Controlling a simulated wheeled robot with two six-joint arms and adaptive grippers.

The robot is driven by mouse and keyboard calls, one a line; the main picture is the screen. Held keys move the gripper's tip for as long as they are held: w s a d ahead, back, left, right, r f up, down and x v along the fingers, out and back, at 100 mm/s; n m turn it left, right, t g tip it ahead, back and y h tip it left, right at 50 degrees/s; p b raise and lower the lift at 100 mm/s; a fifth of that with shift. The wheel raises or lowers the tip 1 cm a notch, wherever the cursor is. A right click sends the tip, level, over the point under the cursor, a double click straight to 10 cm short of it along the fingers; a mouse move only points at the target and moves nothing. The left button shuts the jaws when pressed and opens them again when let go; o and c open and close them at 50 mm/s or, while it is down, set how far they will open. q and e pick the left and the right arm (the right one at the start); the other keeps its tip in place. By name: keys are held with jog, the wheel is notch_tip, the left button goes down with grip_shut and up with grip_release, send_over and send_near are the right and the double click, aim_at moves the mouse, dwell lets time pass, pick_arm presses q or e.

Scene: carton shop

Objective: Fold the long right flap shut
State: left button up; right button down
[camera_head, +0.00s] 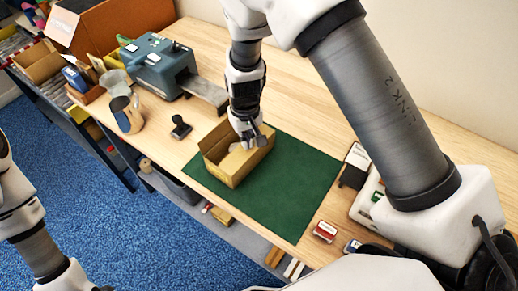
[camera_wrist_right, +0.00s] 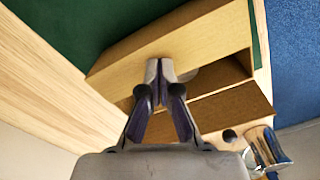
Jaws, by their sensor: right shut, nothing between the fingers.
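The tan carton (camera_head: 232,174) sits on a green mat (camera_head: 290,192) on the bench, with its top at least partly open. In the right wrist view the carton (camera_wrist_right: 205,38) shows a long light panel beside the mat, a dark opening, and a brown flap (camera_wrist_right: 235,108) across it. Something pale is partly visible inside. My right gripper (camera_head: 249,143) is over the carton's top; its shut, empty fingertips (camera_wrist_right: 160,72) overlap the long panel's edge. I cannot tell whether they touch it, and my gripper hides part of the opening. My left arm shows at the left edge, its gripper out of frame.
Small boxes, including a red-labelled one (camera_head: 325,231), lie right of the mat. The mat's right part is clear.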

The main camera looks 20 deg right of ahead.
notch_tip(320, 180, up, 7)
jog(key=p, duration=0.5)
jog(key=shift+p, duration=0.3)
